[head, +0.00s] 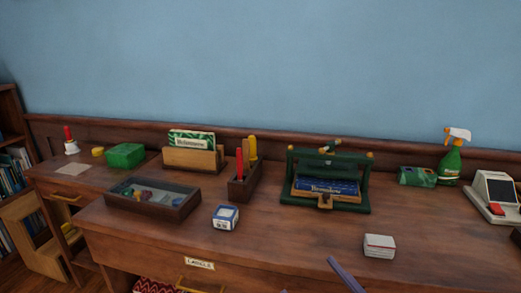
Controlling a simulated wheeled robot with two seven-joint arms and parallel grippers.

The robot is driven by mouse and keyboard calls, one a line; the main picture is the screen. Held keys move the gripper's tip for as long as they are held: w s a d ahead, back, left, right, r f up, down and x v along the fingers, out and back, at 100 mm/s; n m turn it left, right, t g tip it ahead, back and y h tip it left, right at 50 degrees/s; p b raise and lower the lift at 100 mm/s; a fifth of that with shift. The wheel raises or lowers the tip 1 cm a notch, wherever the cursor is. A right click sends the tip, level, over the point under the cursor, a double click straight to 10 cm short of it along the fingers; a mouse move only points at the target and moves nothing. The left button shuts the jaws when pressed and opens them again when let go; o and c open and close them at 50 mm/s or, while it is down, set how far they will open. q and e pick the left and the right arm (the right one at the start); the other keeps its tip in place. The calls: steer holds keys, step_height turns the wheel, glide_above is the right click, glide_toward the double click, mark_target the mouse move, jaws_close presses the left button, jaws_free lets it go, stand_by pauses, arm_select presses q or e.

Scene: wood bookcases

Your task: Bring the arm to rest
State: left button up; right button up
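A slim purple-grey bar rises from the bottom edge of the head view, right of centre, over the front of the desk (300,250). It may be part of my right gripper, but the frame cuts it off and I cannot tell whether it is open or shut. A tiny sliver of similar colour shows to its left at the bottom edge. Nothing is visibly held. My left gripper is not in view.
A white stack of cards (379,246) lies near the bar. Behind are a green press (325,203), a small white-and-blue box (225,217), an open tray (190,209), a spray bottle (451,163) and a card machine (494,195). Bare desk lies centre front.

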steer(key=s+d+f+m+g+h, duration=0.1)
steer(key=s+f+m+g+h, duration=0.1)
steer(key=s+f, duration=0.3)
steer(key=s+d+f+m+g+h, duration=0.2)
steer(key=s+f, duration=0.3)
steer(key=f, duration=0.8)
steer(key=s+d+f+m+g+h, duration=0.2)
steer(key=s+f, duration=0.4)
steer(key=f, duration=0.3)
steer(key=shift+d+m+g+h+p, duration=0.2)
steer(key=shift+m+g+h+p, duration=0.2)
steer(key=shift+m+g+h, duration=0.6)
steer(key=shift+f, duration=0.1)
